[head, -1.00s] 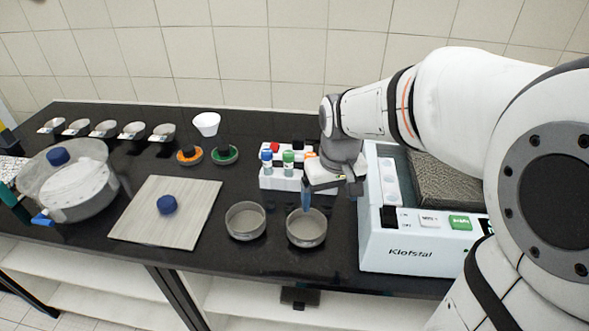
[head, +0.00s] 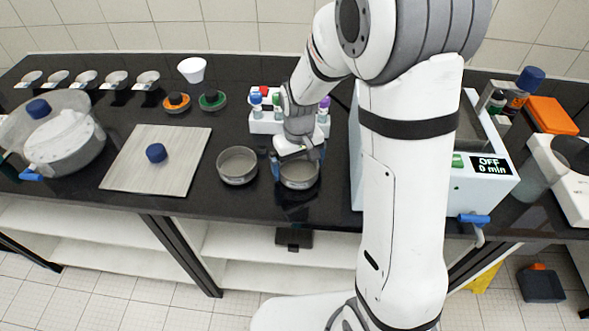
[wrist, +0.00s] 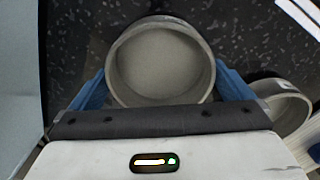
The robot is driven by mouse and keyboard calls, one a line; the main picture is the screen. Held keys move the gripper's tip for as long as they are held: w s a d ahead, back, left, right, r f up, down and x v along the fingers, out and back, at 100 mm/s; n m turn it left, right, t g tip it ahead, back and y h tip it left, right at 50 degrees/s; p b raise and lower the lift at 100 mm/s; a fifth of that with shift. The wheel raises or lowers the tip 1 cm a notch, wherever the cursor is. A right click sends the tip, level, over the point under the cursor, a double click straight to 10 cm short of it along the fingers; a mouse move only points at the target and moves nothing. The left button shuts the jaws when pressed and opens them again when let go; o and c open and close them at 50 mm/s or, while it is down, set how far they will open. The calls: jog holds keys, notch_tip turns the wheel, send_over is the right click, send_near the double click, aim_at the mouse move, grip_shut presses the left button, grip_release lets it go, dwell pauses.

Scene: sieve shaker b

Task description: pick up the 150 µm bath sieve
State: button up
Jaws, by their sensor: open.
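Two round grey metal sieves stand side by side near the bench's front edge in the head view: a left sieve (head: 238,166) and a right sieve (head: 299,176). No mesh label is readable, so I cannot tell which is the 150 µm one. My gripper (head: 298,163) is open and low over the right sieve, pointing down. In the wrist view the same sieve (wrist: 160,62) lies between the blue fingers of my gripper (wrist: 161,80), one on each side; I cannot tell whether they touch it. The other sieve (wrist: 285,108) shows partly at the right.
A rack with coloured caps (head: 265,122) stands just behind the gripper. The white machine (head: 485,185), display reading OFF, is close on the right, partly hidden by my arm. A pale board (head: 150,180) with a blue knob (head: 156,153) and a lidded bowl (head: 65,150) are left.

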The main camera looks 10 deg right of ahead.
jog(key=shift+f, duration=0.25)
jog(key=shift+c, duration=0.4)
jog(key=c, duration=0.6)
jog(key=shift+r, duration=0.15)
